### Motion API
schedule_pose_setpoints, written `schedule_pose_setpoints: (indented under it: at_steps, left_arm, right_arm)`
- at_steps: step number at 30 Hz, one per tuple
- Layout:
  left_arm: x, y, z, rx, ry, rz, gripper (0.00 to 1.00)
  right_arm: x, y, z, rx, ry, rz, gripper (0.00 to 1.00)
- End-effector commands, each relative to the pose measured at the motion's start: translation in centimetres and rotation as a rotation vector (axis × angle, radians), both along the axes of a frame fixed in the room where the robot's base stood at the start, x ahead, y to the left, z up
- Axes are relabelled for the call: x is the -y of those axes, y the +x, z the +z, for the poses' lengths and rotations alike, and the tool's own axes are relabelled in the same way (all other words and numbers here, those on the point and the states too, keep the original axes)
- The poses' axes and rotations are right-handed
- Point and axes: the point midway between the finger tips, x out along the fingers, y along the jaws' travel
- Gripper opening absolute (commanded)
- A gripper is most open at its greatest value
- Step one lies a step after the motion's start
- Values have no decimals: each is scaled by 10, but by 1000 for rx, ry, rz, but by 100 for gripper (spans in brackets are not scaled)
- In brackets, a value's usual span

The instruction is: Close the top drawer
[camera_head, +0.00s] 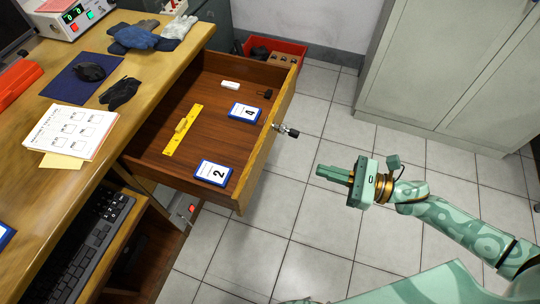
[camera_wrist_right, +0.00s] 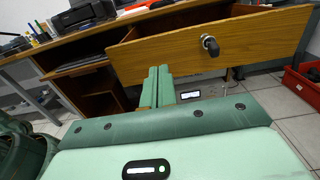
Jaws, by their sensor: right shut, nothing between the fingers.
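The top drawer (camera_head: 204,129) of the wooden desk is pulled far out in the head view. Its front panel faces right and carries a metal knob (camera_head: 288,131). The wrist view shows the drawer front (camera_wrist_right: 180,48) and the knob (camera_wrist_right: 211,45) ahead. My right gripper (camera_head: 320,174) is shut and empty, over the floor to the right of the drawer front, apart from it and nearer than the knob. In the wrist view its fingers (camera_wrist_right: 157,82) show together below the drawer front. My left gripper is not in view.
The desk top (camera_head: 150,75) bears a mouse, gloves and papers. A red crate (camera_head: 275,48) stands behind the drawer; a grey cabinet (camera_head: 450,70) stands back right. Tiled floor between is clear.

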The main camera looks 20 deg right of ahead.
Motion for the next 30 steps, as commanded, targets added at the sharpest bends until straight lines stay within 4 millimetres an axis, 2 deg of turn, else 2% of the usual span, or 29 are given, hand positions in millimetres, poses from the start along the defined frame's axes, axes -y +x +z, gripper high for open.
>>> schedule_pose_setpoints:
  at_steps: [8,18,24,30]
  left_arm:
    - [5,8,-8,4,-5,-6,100]
    - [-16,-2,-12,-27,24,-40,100]
    - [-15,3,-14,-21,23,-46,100]
    - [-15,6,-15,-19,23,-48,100]
  right_arm:
    - [-39,27,-1,2,3,-1,0]
    - [-94,65,-1,-2,3,-2,0]
    - [-109,75,-1,-3,1,-4,0]
    - [-112,77,0,-3,1,-4,0]
